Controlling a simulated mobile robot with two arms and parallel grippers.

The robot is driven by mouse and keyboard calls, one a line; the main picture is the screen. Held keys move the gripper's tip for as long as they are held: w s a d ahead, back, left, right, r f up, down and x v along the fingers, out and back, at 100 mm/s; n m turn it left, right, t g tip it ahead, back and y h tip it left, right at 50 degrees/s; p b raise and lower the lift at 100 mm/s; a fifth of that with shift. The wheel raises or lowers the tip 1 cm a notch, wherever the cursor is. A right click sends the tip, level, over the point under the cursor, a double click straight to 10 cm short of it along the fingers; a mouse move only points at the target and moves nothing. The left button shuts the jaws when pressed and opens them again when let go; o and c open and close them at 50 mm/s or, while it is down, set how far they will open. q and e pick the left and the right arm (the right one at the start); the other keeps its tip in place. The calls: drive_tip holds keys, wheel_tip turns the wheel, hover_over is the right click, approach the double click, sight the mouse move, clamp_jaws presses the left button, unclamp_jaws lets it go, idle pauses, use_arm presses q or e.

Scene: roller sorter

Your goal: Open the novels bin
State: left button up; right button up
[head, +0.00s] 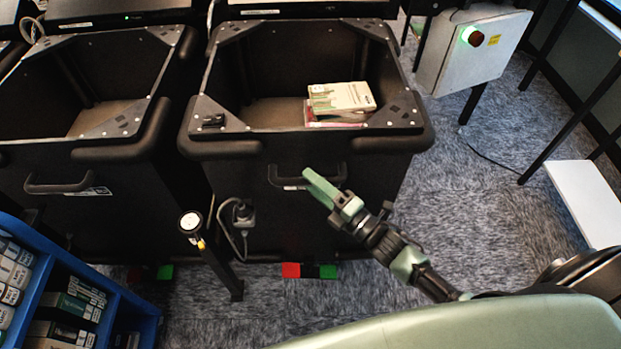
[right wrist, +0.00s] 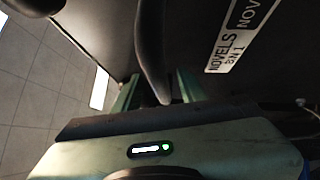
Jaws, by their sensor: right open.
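The novels bin (head: 290,150) is the black bin in the middle of the head view, open at the top with a few books (head: 340,100) inside. Its front handle (head: 283,183) is a dark bar, partly hidden by my right gripper (head: 325,187). In the right wrist view, the label reading NOVELS (right wrist: 237,35) is on the dark front panel. There the handle (right wrist: 151,45) runs down between the two green fingers of my right gripper (right wrist: 157,92), which are apart. I cannot tell whether they touch the handle. My left gripper is not in view.
A second black bin (head: 75,150) stands at the left. A thin post (head: 212,255) rises before the gap between bins. A blue divided crate (head: 130,300) with boxes is at lower left. A grey control box (head: 470,50) stands at right.

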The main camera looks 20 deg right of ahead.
drive_tip(key=shift+w+a, duration=0.2)
drive_tip(key=shift+w, duration=0.15)
clamp_jaws()
idle(1.2)
